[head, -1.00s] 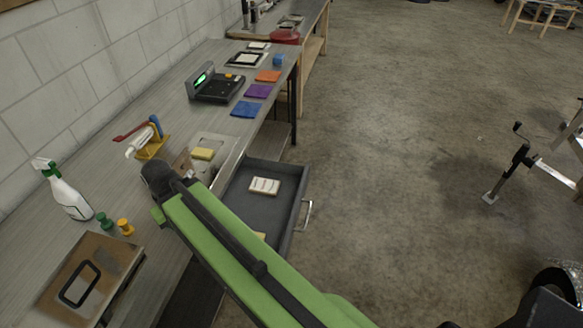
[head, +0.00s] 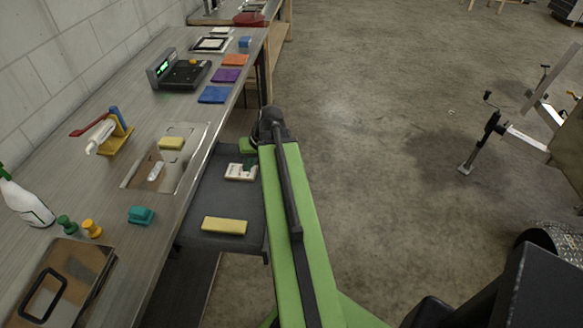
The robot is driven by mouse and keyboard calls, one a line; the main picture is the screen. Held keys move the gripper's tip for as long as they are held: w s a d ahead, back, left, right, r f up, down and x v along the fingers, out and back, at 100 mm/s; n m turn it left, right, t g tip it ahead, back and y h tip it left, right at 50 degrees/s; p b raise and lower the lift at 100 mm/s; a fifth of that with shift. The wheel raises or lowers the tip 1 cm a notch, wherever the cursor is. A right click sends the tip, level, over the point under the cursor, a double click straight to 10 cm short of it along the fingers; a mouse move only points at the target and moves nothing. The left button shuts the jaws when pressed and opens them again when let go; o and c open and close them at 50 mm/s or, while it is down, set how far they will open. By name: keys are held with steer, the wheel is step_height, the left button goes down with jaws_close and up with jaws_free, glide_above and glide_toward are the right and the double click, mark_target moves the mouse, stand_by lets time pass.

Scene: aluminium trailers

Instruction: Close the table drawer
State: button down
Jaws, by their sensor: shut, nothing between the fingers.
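The grey table drawer (head: 212,198) stands open, pulled out to the right from under the metal-topped table (head: 147,182). A white box (head: 236,173) and a yellow block (head: 224,226) lie in it. My green arm runs up along the drawer's right side and hides its front panel and handle. My gripper (head: 249,157) shows only in part at the arm's far end, above the drawer's far right part. It is shut and holds nothing. Its fingertips are mostly hidden, so I cannot tell whether they touch the drawer.
The tabletop holds a yellow sponge (head: 171,143), a teal block (head: 141,214), a scale (head: 181,72), a spray bottle (head: 24,203) and coloured cloths (head: 214,94). The concrete floor (head: 370,140) to the right is clear up to a trailer jack (head: 484,140).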

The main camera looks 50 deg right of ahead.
steer(key=s+d+f+m+t+h+b, duration=0.1)
steer(key=s+d+m, duration=0.1)
steer(key=s+d, duration=0.65)
steer(key=s+d+m+t+h+b, duration=0.2)
steer(key=s+d, duration=0.3)
steer(key=d, duration=0.6)
steer(key=w+a+f+b, duration=0.1)
steer(key=w+f+b, duration=0.6)
steer(key=w+f, duration=0.1)
steer(key=shift+w+b, duration=0.35)
steer(key=shift+w, duration=0.3)
